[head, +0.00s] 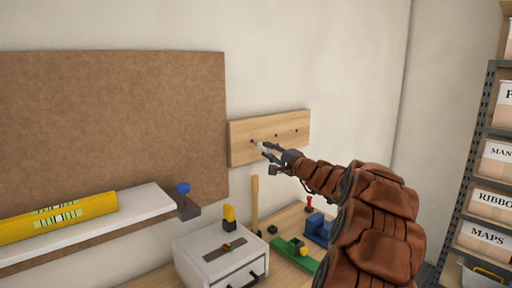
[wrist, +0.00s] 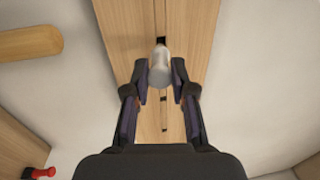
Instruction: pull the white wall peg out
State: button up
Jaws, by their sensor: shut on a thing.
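The white wall peg (head: 258,144) is at the left part of a light wooden board (head: 290,122) on the wall. In the wrist view the peg (wrist: 160,72) points toward me, with its far end by a dark hole in the board (wrist: 190,25). How deep it sits in the hole cannot be told. My gripper (head: 264,151) is at the board, its fingers on either side of the peg. In the wrist view the gripper (wrist: 161,80) is shut on the peg. Further dark holes or slots show in the board.
Below stand a white drawer box (head: 205,262) and a bench with a wooden handle (head: 255,205), a green tool (head: 296,258) and a blue block (head: 320,228). A shelf with a yellow level (head: 60,217) is at left. A rack of boxes (head: 485,200) stands at right.

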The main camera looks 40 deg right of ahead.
jog(key=shift+s+b, duration=0.35)
jog(key=shift+s, duration=0.4)
jog(key=shift+f, duration=0.1)
jog(key=s+f+b, duration=0.1)
jog(key=s+b, duration=0.3)
jog(key=s, duration=0.6)
jog(key=shift+f, duration=0.15)
dwell(0.3)
jog(key=shift+a, duration=0.1)
jog(key=shift+w+a, duration=0.1)
dwell(0.3)
